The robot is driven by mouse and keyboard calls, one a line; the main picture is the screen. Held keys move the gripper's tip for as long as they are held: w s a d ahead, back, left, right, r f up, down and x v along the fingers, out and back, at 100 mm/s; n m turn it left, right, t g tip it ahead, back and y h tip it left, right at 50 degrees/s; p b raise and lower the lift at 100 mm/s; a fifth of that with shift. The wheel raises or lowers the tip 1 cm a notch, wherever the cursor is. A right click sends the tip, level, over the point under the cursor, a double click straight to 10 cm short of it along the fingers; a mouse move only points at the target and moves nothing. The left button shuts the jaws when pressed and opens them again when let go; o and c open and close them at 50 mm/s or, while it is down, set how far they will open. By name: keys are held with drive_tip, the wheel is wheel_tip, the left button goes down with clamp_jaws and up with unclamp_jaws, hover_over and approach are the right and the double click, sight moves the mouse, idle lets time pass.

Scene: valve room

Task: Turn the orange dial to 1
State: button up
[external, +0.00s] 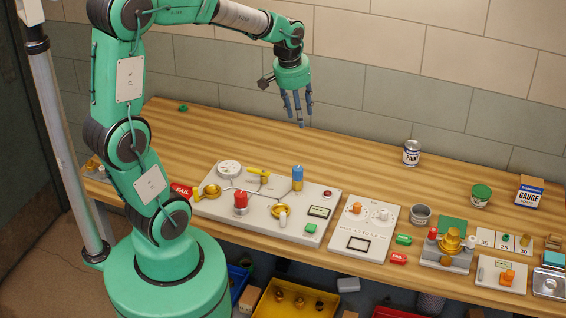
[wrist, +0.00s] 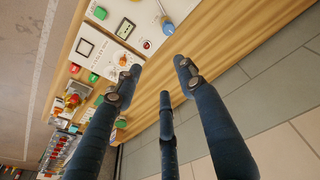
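One orange dial (external: 356,208) sits on a white panel (external: 381,235) with a black-framed window, right of the middle of the bench. It also shows small in the wrist view (wrist: 123,60), beyond my left finger. A second orange knob (external: 507,277) stands on a small panel at the bench's right end. Numbers around either are too small to read. My gripper (external: 298,108) hangs above the back of the bench, behind and above the panels, apart from both knobs. Its three fingers are spread, open and empty, in the wrist view (wrist: 162,75).
A large valve panel (external: 250,207) with a red valve, a blue-topped handle (external: 297,178) and yellow fittings stands left of the dial panel. The bench's back strip is mostly clear.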

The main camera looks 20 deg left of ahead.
drive_tip(key=w+d+f+g, duration=0.1)
drive_tip(key=w+d+f, duration=0.1)
drive_tip(key=d+f, duration=0.5)
drive_tip(key=m+g+p, duration=0.1)
drive_tip(key=p, duration=0.1)
hover_over(357, 204)
wheel_tip(357, 204, down, 9)
drive_tip(key=shift+s+f+y, duration=0.1)
drive_tip(key=shift+y, duration=0.3)
drive_tip(key=shift+a+f, duration=0.1)
drive_tip(key=shift+f, duration=0.05)
wheel_tip(357, 204, down, 14)
drive_tip(key=shift+r+b, duration=0.25)
drive_tip(key=shift+b, duration=0.4)
clamp_jaws()
